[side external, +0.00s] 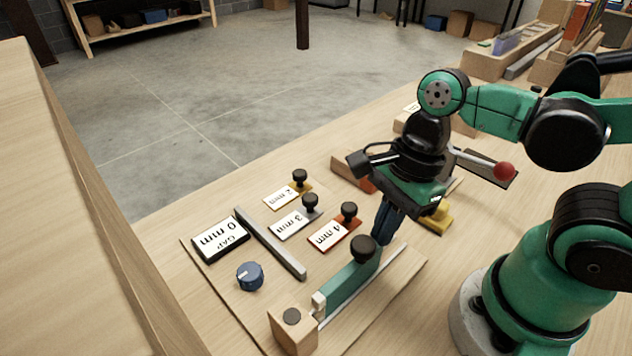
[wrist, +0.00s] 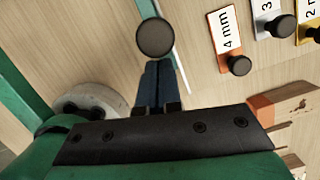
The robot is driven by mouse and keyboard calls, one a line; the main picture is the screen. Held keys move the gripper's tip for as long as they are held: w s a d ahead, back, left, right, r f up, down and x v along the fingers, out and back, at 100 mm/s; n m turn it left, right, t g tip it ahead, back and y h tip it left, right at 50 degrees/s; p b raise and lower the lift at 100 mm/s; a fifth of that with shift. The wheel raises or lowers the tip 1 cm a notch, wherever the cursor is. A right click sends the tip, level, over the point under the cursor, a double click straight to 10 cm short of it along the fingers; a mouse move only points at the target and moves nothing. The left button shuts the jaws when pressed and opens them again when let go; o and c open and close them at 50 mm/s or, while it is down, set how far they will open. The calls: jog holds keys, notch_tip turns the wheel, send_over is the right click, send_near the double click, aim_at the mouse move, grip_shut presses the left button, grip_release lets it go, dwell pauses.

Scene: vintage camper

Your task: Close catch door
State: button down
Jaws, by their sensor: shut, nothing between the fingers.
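The catch door appears to be the long green panel (side external: 348,287) standing on edge on a wooden board, with a round black knob (side external: 363,248) near its far end. Its near end is beside a wooden block (side external: 293,328) with a dark round top. My gripper (side external: 380,236) points down with dark blue fingers shut and empty, beside the far end of the panel, close to the knob. In the wrist view the shut fingers (wrist: 158,64) lie just below the knob (wrist: 155,38), and a bit of green panel (wrist: 147,8) shows beyond it. I cannot tell whether they touch.
A display (side external: 220,235) reads "GAP 0 mm", near a blue dial (side external: 250,276). A grey bar (side external: 270,242) and knobbed plates marked 2 mm, 3 mm (side external: 295,221) and 4 mm (side external: 333,235) lie left of my gripper. A yellow piece (side external: 437,217) is to its right.

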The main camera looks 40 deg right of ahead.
jog(key=shift+s+a, duration=0.1)
jog(key=shift+a, duration=0.9)
jog(key=s+d+r, duration=0.1)
jog(key=d+r, duration=0.6)
jog(key=r, duration=0.2)
jog(key=w+f+n+t+h, duration=0.1)
jog(key=w+n+t, duration=0.1)
jog(key=n, duration=0.4)
jog(key=w+f+n+t+h, duration=0.1)
jog(key=w+f+n+t, duration=0.1)
jog(key=w+n, duration=0.2)
jog(key=w+d+f+n+t, duration=0.1)
jog(key=w+n+t, duration=0.1)
jog(key=n, duration=0.8)
jog(key=shift+w+f+h, duration=0.3)
jog(key=shift+w+h, duration=0.1)
jog(key=shift+w, duration=0.4)
jog(key=shift+d, duration=0.1)
